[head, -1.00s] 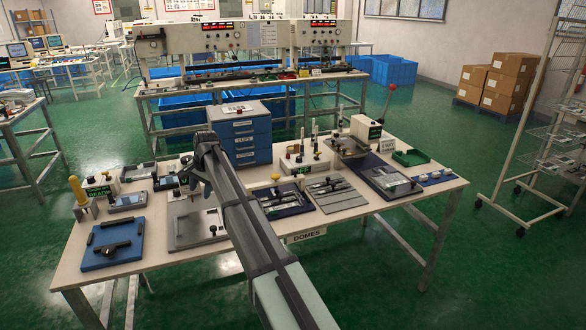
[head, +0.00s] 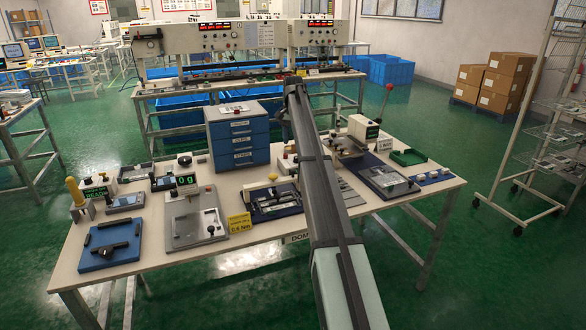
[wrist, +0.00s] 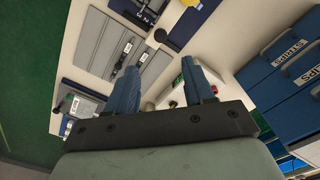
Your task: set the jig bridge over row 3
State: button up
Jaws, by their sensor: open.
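My gripper (wrist: 160,66) is open in the wrist view, its two blue fingers apart with nothing between them. In the head view the arm hides it. The dark blue jig (head: 275,214) with a numbered edge stands at the front middle of the table; part of it (wrist: 147,14) shows at the top of the wrist view. Beside it a grey plate (wrist: 97,42) carries two dark strips. On a blue mat (head: 92,263) at the front left lie black bars and a dark piece with a crosswise handle (head: 110,250); I cannot tell which piece is the bridge.
A blue drawer cabinet (head: 240,143) stands at the back middle. A grey plate device (head: 193,222) and a yellow sign (head: 238,222) sit left of the jig. A lever press (head: 365,130) and green tray (head: 408,157) are at the right.

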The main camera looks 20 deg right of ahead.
aim_at(293, 170)
notch_tip(293, 170, down, 13)
jog(key=shift+r, duration=0.1)
dwell(0.4)
grip_shut()
dwell(0.4)
